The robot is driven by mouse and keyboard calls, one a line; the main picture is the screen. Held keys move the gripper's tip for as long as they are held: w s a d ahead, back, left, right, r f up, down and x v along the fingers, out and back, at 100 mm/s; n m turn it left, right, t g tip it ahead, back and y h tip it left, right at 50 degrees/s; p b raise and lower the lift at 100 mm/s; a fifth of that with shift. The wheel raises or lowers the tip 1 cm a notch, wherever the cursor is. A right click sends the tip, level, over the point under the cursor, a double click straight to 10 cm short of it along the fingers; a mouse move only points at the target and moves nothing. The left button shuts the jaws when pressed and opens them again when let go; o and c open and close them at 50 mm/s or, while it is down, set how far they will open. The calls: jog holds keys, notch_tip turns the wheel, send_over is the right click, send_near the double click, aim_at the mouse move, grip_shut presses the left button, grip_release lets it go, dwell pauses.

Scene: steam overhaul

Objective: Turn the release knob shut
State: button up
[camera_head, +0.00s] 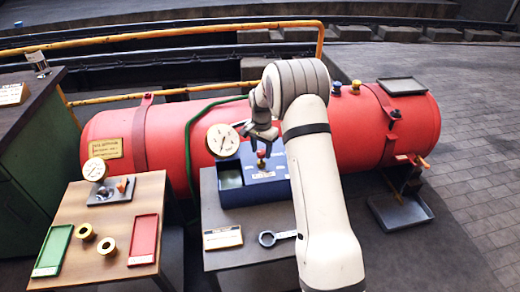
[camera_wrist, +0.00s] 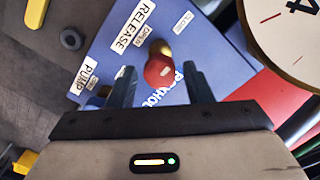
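The release knob (camera_wrist: 159,70) is a round red knob on a brass-coloured stem, on top of a blue box (camera_wrist: 110,52). A white RELEASE label (camera_wrist: 132,26) lies beside it, with small OPEN and CLOSE labels nearby. In the head view the red knob (camera_head: 261,155) shows just under my gripper (camera_head: 262,137). In the wrist view my gripper (camera_wrist: 158,72) is open, with one finger on each side of the knob and a gap on both sides. Whether the fingertips are down at knob height I cannot tell.
A round white gauge (camera_head: 222,140) stands close beside the box, in front of the red boiler (camera_head: 350,125). A PUMP label (camera_wrist: 83,82) is on the box.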

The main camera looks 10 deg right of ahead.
aim_at(261, 151)
jog(key=shift+o, duration=0.4)
jog(key=shift+r, duration=0.1)
notch_tip(261, 151, up, 7)
jog(key=shift+r, duration=0.3)
